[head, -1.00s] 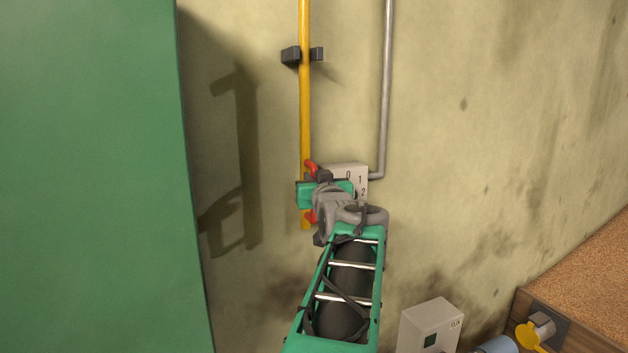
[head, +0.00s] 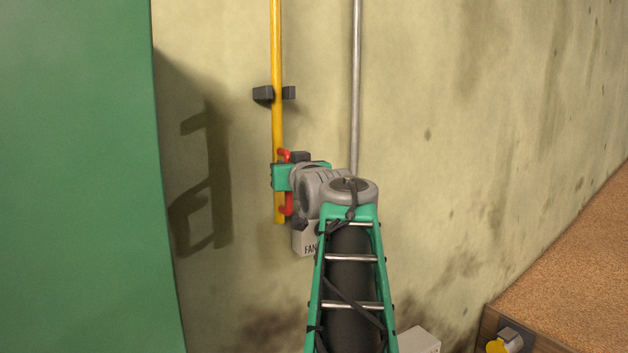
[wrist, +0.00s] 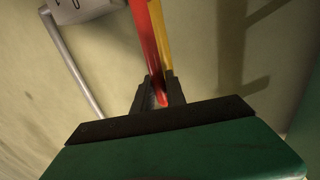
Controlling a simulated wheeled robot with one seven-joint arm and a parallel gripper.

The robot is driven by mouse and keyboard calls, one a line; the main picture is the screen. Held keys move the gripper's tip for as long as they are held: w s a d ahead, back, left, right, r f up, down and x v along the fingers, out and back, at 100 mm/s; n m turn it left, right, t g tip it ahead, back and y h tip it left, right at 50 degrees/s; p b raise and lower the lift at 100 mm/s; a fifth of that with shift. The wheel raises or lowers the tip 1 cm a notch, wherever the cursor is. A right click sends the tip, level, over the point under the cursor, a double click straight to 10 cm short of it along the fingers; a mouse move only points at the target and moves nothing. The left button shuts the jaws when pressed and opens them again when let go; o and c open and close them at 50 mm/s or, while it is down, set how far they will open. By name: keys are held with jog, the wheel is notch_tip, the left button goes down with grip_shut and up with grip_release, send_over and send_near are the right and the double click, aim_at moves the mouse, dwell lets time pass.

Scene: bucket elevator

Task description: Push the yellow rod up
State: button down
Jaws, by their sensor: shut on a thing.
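The yellow rod (head: 277,125) runs upright along the wall, through a dark bracket (head: 263,94). A red handle (head: 287,205) is fixed along the rod near its lower end. My gripper (head: 284,178) is at the handle and hides its middle. In the wrist view, the dark fingers of my gripper (wrist: 159,92) are shut on the red handle (wrist: 146,40), with the yellow rod (wrist: 163,35) just behind it. The rod's lower end shows just below my gripper.
A grey pipe (head: 356,80) runs up the wall right of the rod. A large green panel (head: 75,180) stands at left. A brown ledge (head: 570,265) is at lower right.

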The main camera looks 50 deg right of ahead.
jog(key=shift+s+a+r, duration=0.1)
jog(key=shift+r, duration=0.4)
jog(key=c, duration=1.7)
grip_release()
jog(key=shift+c, duration=0.2)
jog(key=o, duration=0.4)
jog(key=shift+f, duration=0.25)
jog(key=b+v, duration=0.2)
jog(key=v, duration=0.5)
jog(key=shift+s+a+b, duration=0.1)
jog(key=shift+s+b, duration=0.2)
jog(key=shift+b, duration=0.1)
jog(key=shift+f, duration=0.15)
